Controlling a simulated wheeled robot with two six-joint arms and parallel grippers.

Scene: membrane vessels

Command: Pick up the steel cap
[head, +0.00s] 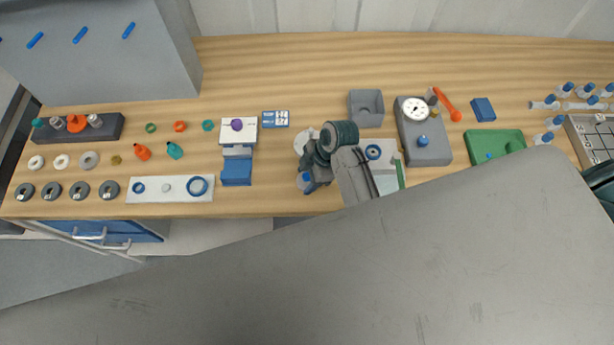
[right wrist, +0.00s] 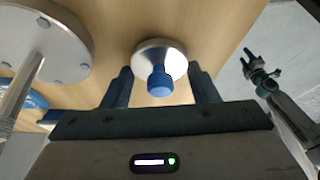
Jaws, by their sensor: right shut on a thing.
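The steel cap (right wrist: 174,58) is a round silver disc with a blue knob, seen between the fingers of my right gripper (right wrist: 160,78) in the right wrist view. The right gripper is shut on it. In the head view the right gripper (head: 308,174) is over the front middle of the bench, with a blue part at its tip; the arm and wrist hide most of the cap there. My left gripper (right wrist: 252,60) shows small at the right of the right wrist view, its two fingers apart and empty. It does not show in the head view.
A white board with blue rings (head: 170,190) and a blue block (head: 237,172) lie left of the right gripper. A grey tray (head: 367,121), a grey gauge block (head: 432,148) and a green tray (head: 478,146) stand to its right. A large silver disc with a rod (right wrist: 47,45) is close by.

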